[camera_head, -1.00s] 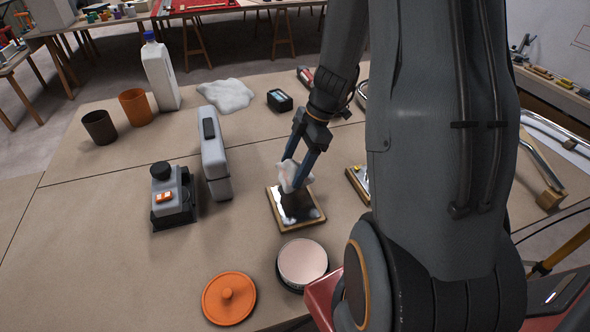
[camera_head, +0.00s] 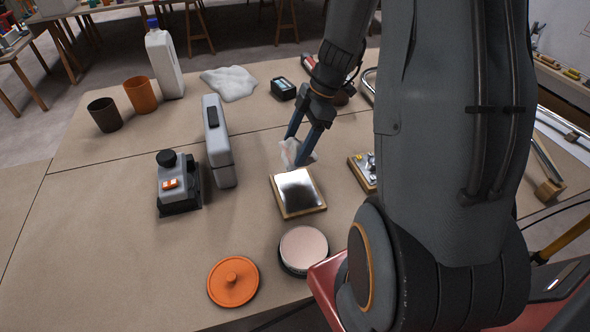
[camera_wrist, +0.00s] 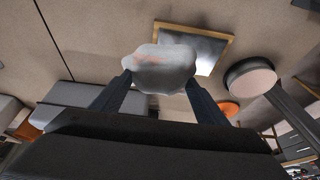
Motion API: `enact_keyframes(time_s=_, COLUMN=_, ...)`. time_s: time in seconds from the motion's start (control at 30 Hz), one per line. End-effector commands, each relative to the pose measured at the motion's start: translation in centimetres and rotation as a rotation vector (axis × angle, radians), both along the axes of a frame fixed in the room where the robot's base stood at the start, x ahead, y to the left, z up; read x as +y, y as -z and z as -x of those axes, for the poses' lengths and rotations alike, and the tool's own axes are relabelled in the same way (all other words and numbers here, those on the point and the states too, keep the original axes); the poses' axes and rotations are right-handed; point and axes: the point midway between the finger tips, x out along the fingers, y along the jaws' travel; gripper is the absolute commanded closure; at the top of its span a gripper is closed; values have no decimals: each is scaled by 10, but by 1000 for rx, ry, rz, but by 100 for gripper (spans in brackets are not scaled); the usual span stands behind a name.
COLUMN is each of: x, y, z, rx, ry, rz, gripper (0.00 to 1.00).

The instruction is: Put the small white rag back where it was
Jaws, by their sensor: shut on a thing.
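The small white rag (camera_head: 291,153) is crumpled between the fingertips of my gripper (camera_head: 300,148). My gripper is shut on it. In the wrist view the rag (camera_wrist: 162,68) shows as a pale lump, with a faint orange-brown tint at its left, held between the two fingers (camera_wrist: 160,85). A wood-edged square plate with a shiny metal face (camera_head: 298,191) lies on the table just in front of the rag in the head view. It also shows beyond the rag in the wrist view (camera_wrist: 212,48). A larger white cloth (camera_head: 229,83) lies spread near the back of the table.
Around the plate are a round pad in a dark dish (camera_head: 303,249), an orange lid (camera_head: 233,281), a grey device with a black knob (camera_head: 178,182) and an upright grey case (camera_head: 217,142). The table's front left is clear.

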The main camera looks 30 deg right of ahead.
Motion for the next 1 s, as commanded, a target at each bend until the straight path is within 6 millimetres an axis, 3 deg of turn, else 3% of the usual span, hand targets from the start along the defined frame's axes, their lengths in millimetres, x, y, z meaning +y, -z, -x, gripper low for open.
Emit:
enact_keyframes(time_s=0.17, x=21, y=0, z=3, rx=-1, ry=-70, rz=0, gripper=53)
enact_keyframes(time_s=0.37, x=88, y=-1, z=22, rx=-3, ry=-318, rz=1, gripper=53)
enact_keyframes(time_s=0.6, x=156, y=-3, z=62, rx=-2, ry=-626, rz=0, gripper=53)
enact_keyframes(time_s=0.87, x=183, y=-2, z=87, rx=2, ry=-778, rz=-2, gripper=53)
enact_keyframes(time_s=1.0, x=185, y=15, z=89, rx=6, ry=-787, rz=-3, gripper=53)
